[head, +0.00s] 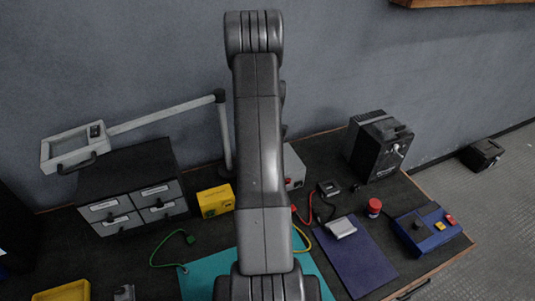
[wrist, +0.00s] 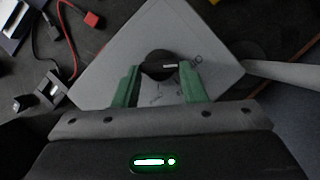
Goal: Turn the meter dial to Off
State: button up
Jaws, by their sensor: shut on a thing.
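The meter is a grey box (wrist: 105,72) filling the middle of the wrist view, turned at an angle. Its round black dial (wrist: 158,57) has a bar grip with a small white mark near its right end. My gripper (wrist: 160,70) has green fingers, one at each end of the bar, and is shut on the dial. In the head view the meter (head: 296,171) shows only partly behind my arm, and my gripper is hidden there.
Red and black leads (wrist: 75,40) lie left of the meter. The head view shows a yellow box (head: 215,201), a drawer cabinet (head: 125,165), a lamp arm (head: 165,118), a black case (head: 375,150), a red-lidded jar (head: 374,207) and a blue control box (head: 430,235).

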dwell(0.4)
jog(key=o, duration=1)
jog(key=v, duration=1.4)
jog(key=shift+b, duration=0.45)
jog(key=shift+a+f, duration=0.1)
jog(key=shift+f, duration=0.05)
jog(key=p+x, duration=0.1)
jog(key=x, duration=1.2)
jog(key=shift+s+f, duration=0.2)
jog(key=shift+f, duration=0.15)
